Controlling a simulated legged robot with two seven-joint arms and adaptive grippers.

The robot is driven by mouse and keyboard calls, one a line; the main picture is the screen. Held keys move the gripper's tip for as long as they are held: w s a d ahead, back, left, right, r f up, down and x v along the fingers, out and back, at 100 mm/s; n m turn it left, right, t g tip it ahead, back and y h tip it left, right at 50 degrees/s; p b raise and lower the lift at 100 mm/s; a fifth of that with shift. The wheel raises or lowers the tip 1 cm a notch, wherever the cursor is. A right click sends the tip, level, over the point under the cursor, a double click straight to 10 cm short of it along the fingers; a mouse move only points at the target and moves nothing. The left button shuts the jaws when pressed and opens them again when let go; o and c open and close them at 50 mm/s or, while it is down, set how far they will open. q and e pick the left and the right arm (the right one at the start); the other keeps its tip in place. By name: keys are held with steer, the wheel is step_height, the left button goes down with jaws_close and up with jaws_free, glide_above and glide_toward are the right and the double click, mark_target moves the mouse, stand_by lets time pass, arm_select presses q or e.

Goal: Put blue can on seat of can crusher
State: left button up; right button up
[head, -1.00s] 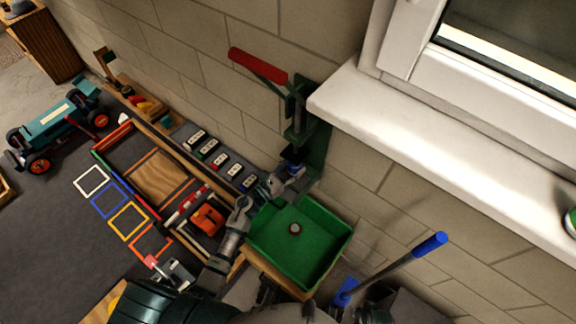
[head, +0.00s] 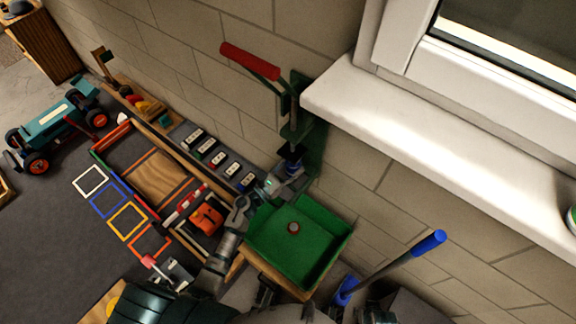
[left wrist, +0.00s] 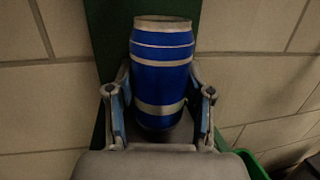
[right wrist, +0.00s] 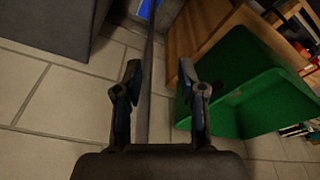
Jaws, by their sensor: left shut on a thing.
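The blue can (left wrist: 161,75) stands upright in my left gripper (left wrist: 160,100) in the left wrist view, in front of the crusher's green back plate (left wrist: 107,25). It also shows small and partly hidden in the head view (head: 291,161). My left gripper (head: 285,181) is shut around its lower part. The can crusher, with a red handle (head: 250,61) and green body (head: 315,145), is on the wall. The can is at its lower end; the seat is hidden, so contact cannot be told. My right gripper (right wrist: 160,90) is open and empty.
A green bin (head: 270,240) with a small round item (head: 293,227) stands below the crusher. The white windowsill (head: 430,145) juts out at right. A blue-gripped lever (head: 428,244) rises at lower right. Toy trays and a teal car (head: 50,122) are at left.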

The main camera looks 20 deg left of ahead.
arm_select(q)
steer(key=o, duration=0.8)
steer(key=shift+a, duration=0.15)
steer(key=shift+o, duration=0.2)
steer(key=shift+a, duration=0.2)
arm_select(e)
steer(key=shift+s+d, duration=0.15)
steer(key=shift+s, duration=0.05)
steer(key=shift+r, duration=0.1)
